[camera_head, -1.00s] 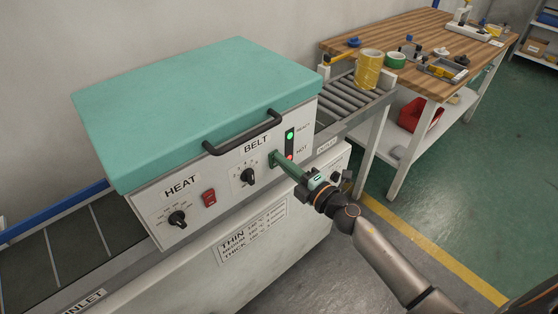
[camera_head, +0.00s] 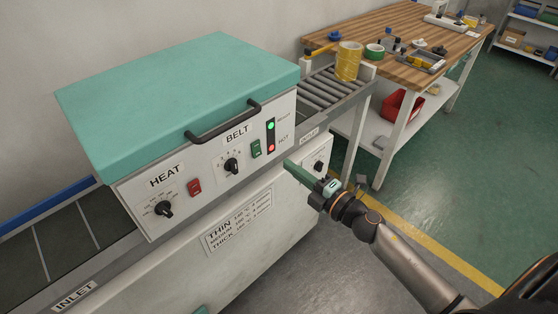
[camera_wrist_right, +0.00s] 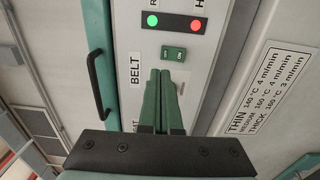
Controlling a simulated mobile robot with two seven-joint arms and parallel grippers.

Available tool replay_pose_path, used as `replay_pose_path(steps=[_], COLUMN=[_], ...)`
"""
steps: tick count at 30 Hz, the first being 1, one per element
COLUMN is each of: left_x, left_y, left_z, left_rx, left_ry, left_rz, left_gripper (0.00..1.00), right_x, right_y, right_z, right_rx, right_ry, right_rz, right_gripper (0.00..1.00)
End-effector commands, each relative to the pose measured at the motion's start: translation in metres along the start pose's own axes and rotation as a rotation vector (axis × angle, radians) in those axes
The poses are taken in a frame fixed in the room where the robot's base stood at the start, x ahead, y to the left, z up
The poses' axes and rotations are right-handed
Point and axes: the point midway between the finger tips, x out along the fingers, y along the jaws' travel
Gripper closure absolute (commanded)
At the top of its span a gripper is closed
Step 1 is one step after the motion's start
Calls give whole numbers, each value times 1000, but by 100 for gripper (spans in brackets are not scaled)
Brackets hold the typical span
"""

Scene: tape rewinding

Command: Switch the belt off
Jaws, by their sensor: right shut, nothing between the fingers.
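The belt switch (camera_head: 256,149) is a small green rocker on the white front panel, right of the BELT dial (camera_head: 231,166). It also shows in the right wrist view (camera_wrist_right: 173,53), with OFF and ON marks; I cannot tell which side is pressed. My right gripper (camera_head: 289,164) is shut and empty, its green fingers pointing at the panel, to the right of the switch and apart from it. In the right wrist view the fingertips (camera_wrist_right: 160,72) appear just below the switch. My left gripper is not in view.
A green lamp (camera_head: 271,126) and a red lamp (camera_head: 271,148) are lit. The red HEAT switch (camera_head: 195,187) and HEAT dial (camera_head: 164,209) sit left. The lid handle (camera_head: 225,122) juts out above. A small green piece at the bottom edge is unclear.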

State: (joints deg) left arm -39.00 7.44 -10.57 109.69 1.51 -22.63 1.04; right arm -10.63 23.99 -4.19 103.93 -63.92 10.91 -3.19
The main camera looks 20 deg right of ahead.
Motion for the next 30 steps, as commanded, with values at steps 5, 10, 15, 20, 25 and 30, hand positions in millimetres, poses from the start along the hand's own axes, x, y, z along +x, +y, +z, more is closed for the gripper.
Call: replay_pose_path(steps=[5,10,15,20,25,30], left_x=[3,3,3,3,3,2], left_y=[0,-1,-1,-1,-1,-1], left_z=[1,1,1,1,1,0], left_rx=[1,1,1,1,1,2], left_ry=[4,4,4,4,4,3], left_rz=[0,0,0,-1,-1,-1], left_gripper=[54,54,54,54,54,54], right_x=[-27,-38,-41,-40,-40,-42], right_y=[2,4,6,6,5,4], right_z=[0,0,0,0,0,-1], right_rx=[0,-1,-1,-1,-1,26], right_ry=[1,0,0,0,0,-9], right_rz=[-2,-2,0,-1,-1,-4], right_gripper=[100,100,100,100,100,100])
